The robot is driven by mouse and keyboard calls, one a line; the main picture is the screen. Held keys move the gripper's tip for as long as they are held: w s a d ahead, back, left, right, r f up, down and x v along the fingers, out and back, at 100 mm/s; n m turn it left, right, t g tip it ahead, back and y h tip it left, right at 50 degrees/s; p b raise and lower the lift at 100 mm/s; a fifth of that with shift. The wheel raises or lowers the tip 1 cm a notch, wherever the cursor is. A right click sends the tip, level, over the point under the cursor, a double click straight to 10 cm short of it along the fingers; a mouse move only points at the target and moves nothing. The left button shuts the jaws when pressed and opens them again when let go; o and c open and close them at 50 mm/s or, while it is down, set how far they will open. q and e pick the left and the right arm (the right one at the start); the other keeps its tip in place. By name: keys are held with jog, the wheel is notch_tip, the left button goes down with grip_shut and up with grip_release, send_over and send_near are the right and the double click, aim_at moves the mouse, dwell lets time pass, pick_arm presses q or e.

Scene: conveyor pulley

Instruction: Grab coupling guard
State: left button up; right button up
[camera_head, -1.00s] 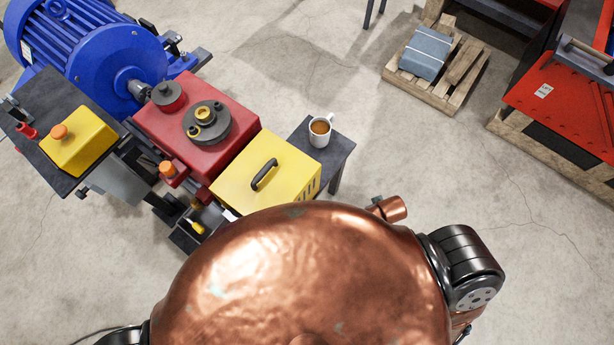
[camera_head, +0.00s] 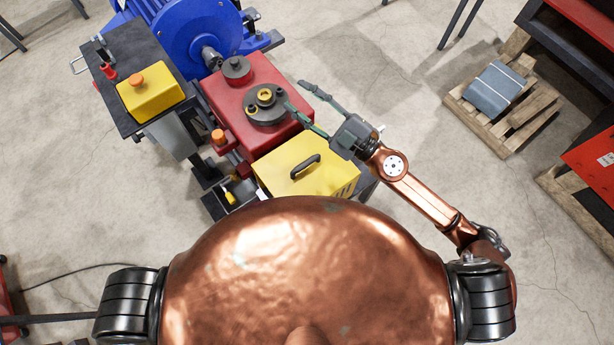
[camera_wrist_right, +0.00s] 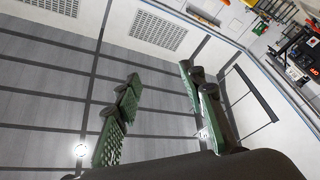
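A yellow box-shaped cover with a black arched handle (camera_head: 305,167) sits at the near end of the red housing; it looks like the coupling guard, though a second yellow cover with an orange knob (camera_head: 150,93) stands on the dark table at left. My right gripper (camera_head: 294,94) is open and empty. It shows above and right of the handled cover in the head view, apart from it. In the right wrist view its two green-padded fingers (camera_wrist_right: 158,72) are spread, with wall and ceiling panels beyond. My left gripper is not in view.
The red housing (camera_head: 233,102) carries a dark round flange (camera_head: 267,108). A blue motor (camera_head: 195,35) stands behind it. A dark side table (camera_head: 367,187) is partly hidden by my right arm. A pallet (camera_head: 535,108) with a grey block lies at right. Open floor lies between.

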jog(key=s+a+f+n+g, duration=0.3)
jog(key=a+f+n+g, duration=0.1)
jog(key=f+g, duration=0.1)
jog(key=n+g+h, duration=0.3)
jog(key=g+h, duration=0.2)
jog(key=h, duration=0.5)
send_near(308, 163)
notch_tip(308, 163, down, 3)
jog(key=a, duration=0.1)
jog(key=x, duration=0.4)
jog(key=p+x, duration=0.1)
jog(key=x, duration=0.2)
jog(key=shift+w+a+r, duration=0.15)
jog(key=shift+a+r, duration=0.2)
grip_shut()
